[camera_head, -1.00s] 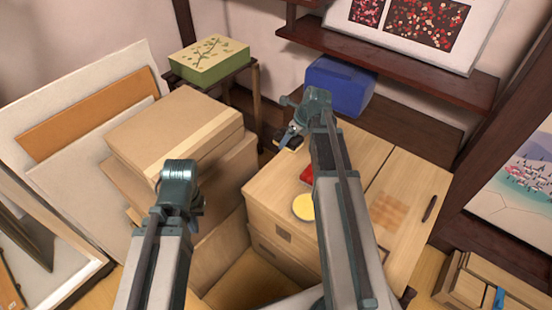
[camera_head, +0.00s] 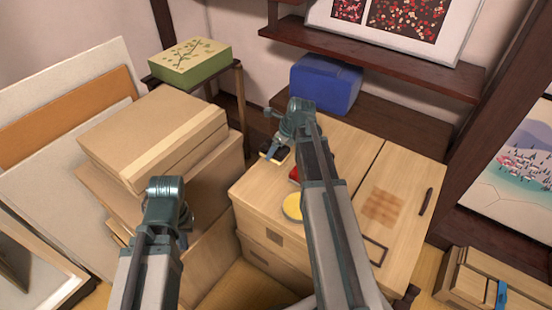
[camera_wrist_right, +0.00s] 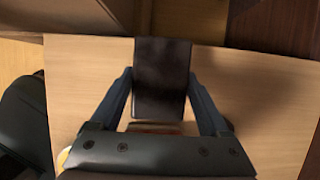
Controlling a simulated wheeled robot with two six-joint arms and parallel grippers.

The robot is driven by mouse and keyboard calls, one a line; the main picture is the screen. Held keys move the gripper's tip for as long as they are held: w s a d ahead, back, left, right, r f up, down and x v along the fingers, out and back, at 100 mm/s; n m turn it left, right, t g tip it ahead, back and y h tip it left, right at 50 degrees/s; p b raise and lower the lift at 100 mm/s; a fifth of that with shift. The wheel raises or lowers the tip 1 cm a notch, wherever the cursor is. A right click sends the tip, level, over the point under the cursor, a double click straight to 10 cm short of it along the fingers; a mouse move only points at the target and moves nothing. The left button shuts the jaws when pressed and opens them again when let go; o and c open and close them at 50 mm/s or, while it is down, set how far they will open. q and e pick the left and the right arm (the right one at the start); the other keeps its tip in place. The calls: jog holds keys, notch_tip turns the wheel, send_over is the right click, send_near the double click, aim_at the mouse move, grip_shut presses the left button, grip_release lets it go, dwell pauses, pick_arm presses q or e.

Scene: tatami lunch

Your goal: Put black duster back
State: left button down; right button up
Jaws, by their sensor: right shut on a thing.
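The black duster (camera_wrist_right: 162,80) is a dark block between the two fingers of my right gripper (camera_wrist_right: 163,100) in the right wrist view. That gripper is shut on it. In the head view, the right gripper (camera_head: 277,147) and the duster (camera_head: 271,156) are small, over the far left part of the light wooden cabinet top (camera_head: 345,150). I cannot tell whether the duster touches the wood. My left gripper (camera_head: 188,226) is mostly hidden behind its own wrist, beside the cardboard boxes, and its fingers cannot be made out.
A red item (camera_head: 295,174) and a yellow disc (camera_head: 292,207) lie on the cabinet top beside my right arm. A blue box (camera_head: 326,84) stands behind. Stacked cardboard boxes (camera_head: 150,135) and a green patterned box (camera_head: 190,62) are at left. The cabinet top's right part is clear.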

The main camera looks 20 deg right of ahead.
jog(key=shift+f+b, duration=1.45)
jog(key=shift+f, duration=0.25)
jog(key=shift+f, duration=0.15)
jog(key=o, duration=1)
jog(key=shift+o, duration=0.2)
jog(key=p+v, duration=1)
jog(key=v, duration=0.1)
jog(key=shift+w+a, duration=0.1)
jog(key=shift+w, duration=0.05)
jog(key=shift+p+v, duration=0.6)
jog(key=shift+v, duration=0.15)
